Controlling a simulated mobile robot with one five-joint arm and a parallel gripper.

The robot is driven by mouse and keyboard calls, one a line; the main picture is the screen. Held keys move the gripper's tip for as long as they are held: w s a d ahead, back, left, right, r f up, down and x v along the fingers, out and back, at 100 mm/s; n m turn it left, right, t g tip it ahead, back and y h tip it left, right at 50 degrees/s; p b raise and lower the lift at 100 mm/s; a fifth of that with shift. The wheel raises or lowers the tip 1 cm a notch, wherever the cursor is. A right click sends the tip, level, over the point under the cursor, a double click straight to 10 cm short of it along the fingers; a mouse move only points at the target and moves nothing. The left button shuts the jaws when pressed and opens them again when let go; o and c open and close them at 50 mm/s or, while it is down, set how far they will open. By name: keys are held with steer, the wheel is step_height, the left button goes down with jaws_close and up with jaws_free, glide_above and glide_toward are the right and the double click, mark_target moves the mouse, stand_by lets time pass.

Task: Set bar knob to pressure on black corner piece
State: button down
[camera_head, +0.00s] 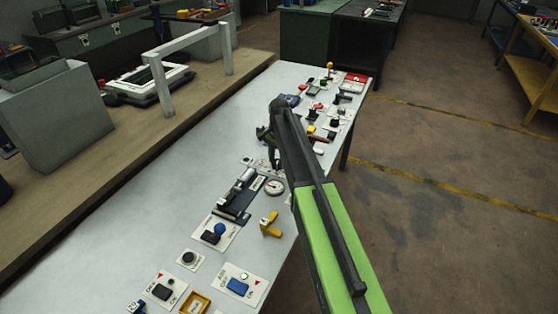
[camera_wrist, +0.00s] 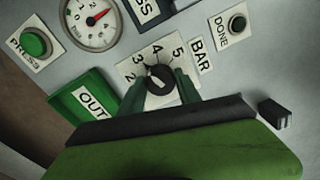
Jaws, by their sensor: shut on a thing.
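The bar knob (camera_wrist: 160,82) is black and round and sits on a white dial plate with numbers 2 to 5, beside a BAR label (camera_wrist: 201,56). My gripper (camera_wrist: 163,86) is shut on the knob, a green finger on each side. The fingers hide part of the plate. The knob's mark seems to lie near 3 to 4, but I cannot tell exactly. A small black piece (camera_wrist: 275,111) lies to the right; I cannot read a pressure on it. In the head view my gripper (camera_head: 267,140) is over the table, its tips and the knob hidden.
In the wrist view, a round gauge (camera_wrist: 92,24) with a red needle, a green PRESS button (camera_wrist: 36,42), a DONE button (camera_wrist: 237,24) and a green OUT tray (camera_wrist: 84,124) surround the dial. The grey table (camera_head: 125,230) has bare room at its left.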

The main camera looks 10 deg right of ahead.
steer(key=shift+s+d, duration=0.1)
steer(key=shift+d, duration=0.05)
steer(key=c, duration=0.8)
jaws_free()
steer(key=shift+c, duration=0.2)
step_height(320, 180, up, 17)
steer(key=p, duration=1.7)
steer(key=shift+s+d+r, duration=0.15)
steer(key=shift+s, duration=0.1)
